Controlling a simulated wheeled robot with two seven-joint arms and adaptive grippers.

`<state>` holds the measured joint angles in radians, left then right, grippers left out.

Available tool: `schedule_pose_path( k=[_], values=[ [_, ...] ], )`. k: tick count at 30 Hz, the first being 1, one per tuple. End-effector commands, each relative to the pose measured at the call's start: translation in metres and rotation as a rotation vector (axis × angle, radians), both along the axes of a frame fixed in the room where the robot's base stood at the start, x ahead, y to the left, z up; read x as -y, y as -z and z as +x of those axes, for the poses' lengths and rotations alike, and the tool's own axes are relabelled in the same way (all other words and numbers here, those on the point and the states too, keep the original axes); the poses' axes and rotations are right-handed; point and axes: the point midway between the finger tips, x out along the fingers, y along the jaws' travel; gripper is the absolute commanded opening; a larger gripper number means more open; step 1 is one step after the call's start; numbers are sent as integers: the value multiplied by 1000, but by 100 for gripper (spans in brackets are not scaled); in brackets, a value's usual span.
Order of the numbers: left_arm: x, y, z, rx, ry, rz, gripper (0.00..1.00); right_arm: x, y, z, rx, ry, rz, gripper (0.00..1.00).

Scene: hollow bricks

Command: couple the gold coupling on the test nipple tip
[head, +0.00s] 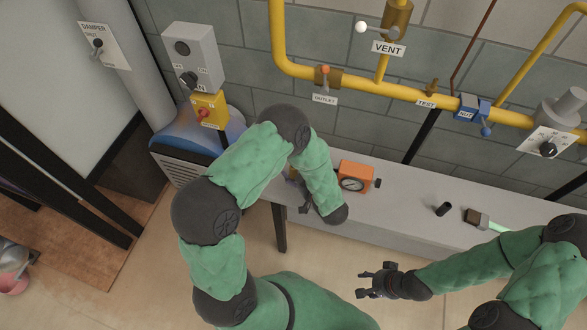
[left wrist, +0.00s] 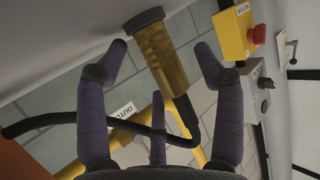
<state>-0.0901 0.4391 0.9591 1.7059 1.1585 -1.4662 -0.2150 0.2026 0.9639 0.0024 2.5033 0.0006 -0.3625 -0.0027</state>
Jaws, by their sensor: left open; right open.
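The gold coupling (left wrist: 165,62) is a ribbed cylinder in the left wrist view, with a black hose (left wrist: 60,118) nearby. My left gripper (left wrist: 161,47) is open, its fingers on either side of the coupling; I see no clear contact. In the head view my left arm hides most of this gripper, and only a bit of gold (head: 293,174) shows beside it. The test nipple (head: 432,87) is a small brass fitting on the yellow pipe, above the TEST label (head: 426,103). My right gripper (head: 363,282) is open and empty over the floor, in front of the bench.
An orange gauge box (head: 356,177) stands on the grey bench (head: 400,205). A black cylinder (head: 443,209) and a brown-ended tool (head: 477,217) lie farther right. The outlet valve (head: 326,77) and a blue valve (head: 472,108) sit on the pipe. A yellow switch box (head: 208,110) is at left.

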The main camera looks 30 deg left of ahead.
Motion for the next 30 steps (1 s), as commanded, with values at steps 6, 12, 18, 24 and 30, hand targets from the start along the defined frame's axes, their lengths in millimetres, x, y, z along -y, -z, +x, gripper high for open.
schedule_pose_path(
  k=[6, 12, 18, 24, 30],
  values=[
    [0, 0, 0, 0, 0, 0, 20, 0, 0, 0, 0, 0, 0, 50],
    [0, 0, 0, -1, 0, 0, 4, 0, 0, 0, 0, 0, 0, 50],
    [0, -1, -1, -1, 0, 0, 4, 0, -1, 0, 0, 0, 0, 50],
    [1, -16, 0, 0, 1, 0, 4, 0, -8, 0, 0, 0, 0, 50],
    [9, -44, -4, 1, 5, 0, 0, 0, -20, 0, 0, 0, 0, 50]
  ],
)
